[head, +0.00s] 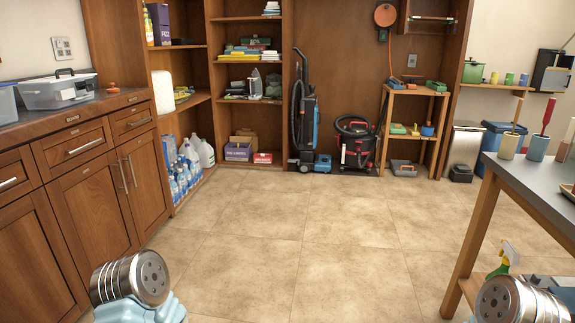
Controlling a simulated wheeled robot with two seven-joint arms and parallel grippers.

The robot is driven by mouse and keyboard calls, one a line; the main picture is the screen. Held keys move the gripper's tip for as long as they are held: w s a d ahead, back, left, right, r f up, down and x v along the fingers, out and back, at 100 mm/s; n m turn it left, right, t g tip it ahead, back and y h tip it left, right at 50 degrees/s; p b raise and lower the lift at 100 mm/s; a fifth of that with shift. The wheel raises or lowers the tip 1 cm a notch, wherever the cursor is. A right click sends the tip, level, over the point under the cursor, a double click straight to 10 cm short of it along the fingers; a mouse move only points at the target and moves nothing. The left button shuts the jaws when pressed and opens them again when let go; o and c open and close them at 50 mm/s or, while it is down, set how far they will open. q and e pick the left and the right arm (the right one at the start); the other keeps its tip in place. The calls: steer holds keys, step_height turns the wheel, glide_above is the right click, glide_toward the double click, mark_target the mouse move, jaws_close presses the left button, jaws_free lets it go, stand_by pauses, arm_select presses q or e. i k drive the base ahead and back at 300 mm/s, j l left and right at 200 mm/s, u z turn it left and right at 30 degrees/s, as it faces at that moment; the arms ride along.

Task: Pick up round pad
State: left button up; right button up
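I cannot clearly make out a round pad. A small orange object (112,88) lies on the left counter beside a clear lidded bin, too small to identify. An orange disc (385,15) hangs high on the back wooden wall with a cord running down from it. Metal and light-blue parts of my two arms show at the bottom left and bottom right. Neither of my grippers is in view.
A wooden counter with cabinets (95,190) lines the left side. A grey-topped table (545,180) stands at the right. An upright vacuum (305,115) and a canister vacuum (355,140) stand at the back. The tiled floor (300,240) between is clear.

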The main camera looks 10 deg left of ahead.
mark_target(113, 90)
steer(key=i, duration=2.25)
steer(key=i+l+u, duration=0.1)
steer(key=i+u, duration=0.15)
steer(key=i, duration=0.2)
steer(key=i+l+u, duration=0.2)
steer(key=i, duration=0.2)
steer(key=i+l+u, duration=0.25)
steer(key=i, duration=0.15)
steer(key=i+j, duration=0.05)
steer(key=j, duration=0.05)
